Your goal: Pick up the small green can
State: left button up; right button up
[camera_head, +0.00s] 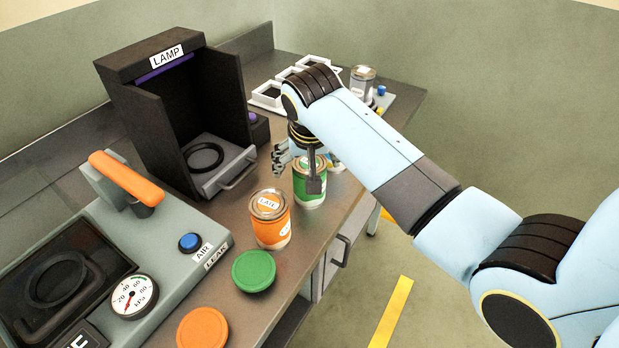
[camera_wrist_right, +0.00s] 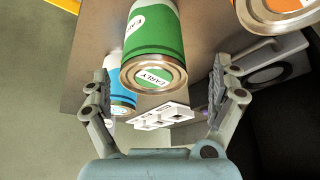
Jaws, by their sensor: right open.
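The green can (camera_head: 309,190) stands upright near the front edge of the metal bench, just beyond the orange can. Its lid is labelled EARLY in the right wrist view, where the can (camera_wrist_right: 153,35) shows between the two fingers. My right gripper (camera_head: 298,168) is at the can's upper part, with one finger in front of it and the other to its left. In the right wrist view the gripper (camera_wrist_right: 161,72) is open, with gaps on both sides of the can. My left gripper is out of view.
An orange can (camera_head: 270,219) labelled LATE stands close by on the near side. A blue can (camera_wrist_right: 122,88) is also close. The dark LAMP booth (camera_head: 127,95) is behind. Green (camera_head: 254,271) and orange (camera_head: 203,328) discs lie nearer, beside the gauge machine (camera_head: 180,270).

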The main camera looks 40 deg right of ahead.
jog(key=f, duration=0.2)
jog(key=d+f+p, duration=0.1)
jog(key=f, duration=0.1)
jog(key=shift+w, duration=0.1)
jog(key=shift+w+d+f, duration=0.1)
jog(key=shift+w+f, duration=0.15)
jog(key=shift+f, duration=0.4)
jog(key=c, duration=1.3)
